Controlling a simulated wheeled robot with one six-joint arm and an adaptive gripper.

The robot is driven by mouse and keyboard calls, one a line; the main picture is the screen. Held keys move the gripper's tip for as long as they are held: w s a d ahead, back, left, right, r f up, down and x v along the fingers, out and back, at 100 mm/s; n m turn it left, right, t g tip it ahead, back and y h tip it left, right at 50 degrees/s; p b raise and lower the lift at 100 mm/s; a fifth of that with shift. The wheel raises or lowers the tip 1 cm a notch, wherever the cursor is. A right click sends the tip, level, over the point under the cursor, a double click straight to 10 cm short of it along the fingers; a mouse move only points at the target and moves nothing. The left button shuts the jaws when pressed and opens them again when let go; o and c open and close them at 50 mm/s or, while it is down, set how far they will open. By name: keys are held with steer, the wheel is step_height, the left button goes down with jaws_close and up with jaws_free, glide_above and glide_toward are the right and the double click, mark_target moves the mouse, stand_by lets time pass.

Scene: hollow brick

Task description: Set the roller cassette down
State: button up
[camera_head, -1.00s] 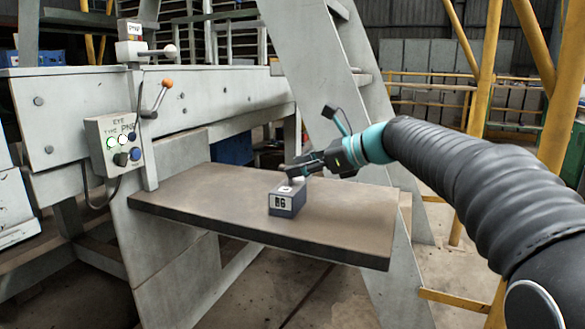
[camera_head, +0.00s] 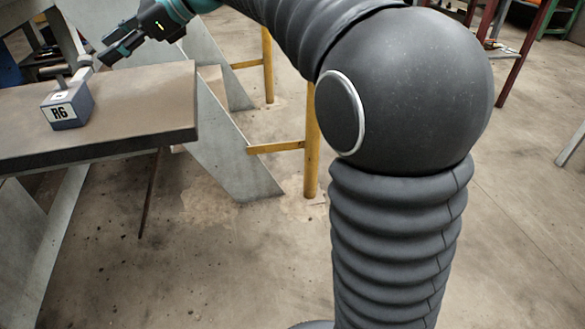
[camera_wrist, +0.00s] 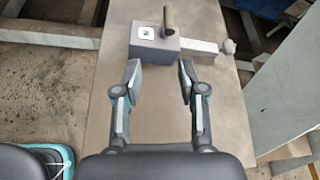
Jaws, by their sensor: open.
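The roller cassette (camera_head: 68,108) is a small blue-grey box marked R6. It stands upright on the brown tabletop (camera_head: 140,108), near its right end in the head view. A T-shaped handle (camera_head: 56,72) and a pale bar show at its top. In the wrist view the cassette (camera_wrist: 152,46) lies just beyond my fingertips, with the handle (camera_wrist: 168,20) rising from it and the pale bar (camera_wrist: 200,47) ending in a knob. My gripper (camera_head: 106,54) is open, up and to the right of the cassette. In the wrist view my gripper (camera_wrist: 160,72) has nothing between its fingers.
The tabletop is bare around the cassette. A grey sloping frame plate (camera_head: 225,145) and a yellow post (camera_head: 311,150) stand right of the table. The concrete floor (camera_head: 240,270) in front is clear. A red-framed bench (camera_head: 510,55) is at the far right.

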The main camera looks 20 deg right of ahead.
steer(key=s+d+f+n+t+h, duration=0.1)
steer(key=s+d+f+n+h, duration=0.5)
steer(key=s+d+f, duration=0.5)
steer(key=s+d+f+n+t+h, duration=0.2)
steer(key=s+d+f+n+h, duration=0.4)
steer(key=s+d+f+n, duration=0.4)
steer(key=s+d+f, duration=0.2)
steer(key=s+d, duration=0.2)
steer(key=s, duration=0.2)
steer(key=shift+s+d+f+n+h, duration=0.2)
steer(key=shift+s+f+n+h, duration=0.1)
steer(key=shift+s+n, duration=0.1)
step_height(320, 180, up, 6)
steer(key=p, duration=0.6)
steer(key=shift+r, duration=0.1)
